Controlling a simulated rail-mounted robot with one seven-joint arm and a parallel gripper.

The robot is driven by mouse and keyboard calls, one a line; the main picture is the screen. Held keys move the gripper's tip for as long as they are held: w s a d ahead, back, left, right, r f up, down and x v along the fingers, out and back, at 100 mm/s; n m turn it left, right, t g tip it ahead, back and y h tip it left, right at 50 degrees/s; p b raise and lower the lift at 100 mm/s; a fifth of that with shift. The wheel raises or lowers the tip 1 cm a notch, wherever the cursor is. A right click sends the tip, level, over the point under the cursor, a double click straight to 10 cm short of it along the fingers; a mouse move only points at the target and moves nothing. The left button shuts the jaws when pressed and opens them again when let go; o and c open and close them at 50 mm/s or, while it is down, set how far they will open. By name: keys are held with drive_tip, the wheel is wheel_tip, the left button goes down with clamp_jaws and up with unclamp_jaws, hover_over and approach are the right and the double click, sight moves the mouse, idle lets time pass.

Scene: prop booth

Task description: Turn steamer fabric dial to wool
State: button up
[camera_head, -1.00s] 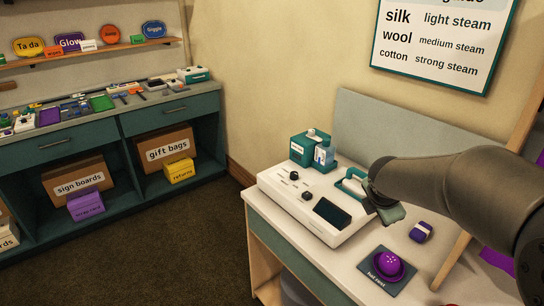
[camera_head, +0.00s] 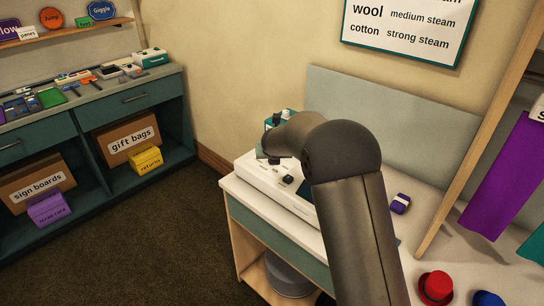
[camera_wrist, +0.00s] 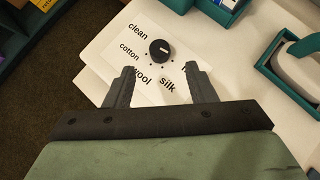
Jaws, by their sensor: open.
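The steamer is a white box (camera_head: 262,178) on the table's left end, partly hidden by my arm in the head view. In the wrist view its black round fabric dial (camera_wrist: 160,52) has a light mark on top, and clean, cotton, wool and silk are printed around it. I cannot tell which word the mark points to. My gripper (camera_wrist: 161,72) is open and empty, its two fingers apart on the wool-silk side of the dial. The dial shows between and beyond the fingertips; no contact is visible. In the head view the gripper is largely hidden over the steamer's far left part.
A small purple block (camera_head: 400,203) and a red hat (camera_head: 436,287) lie further right. A wall sign (camera_head: 405,28) lists wool as medium steam.

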drive_tip(key=p+x, duration=0.1)
drive_tip(key=x, duration=0.6)
drive_tip(key=shift+w+f, duration=0.25)
drive_tip(key=shift+f, duration=0.05)
drive_tip(key=shift+a, duration=0.1)
drive_tip(key=c, duration=1)
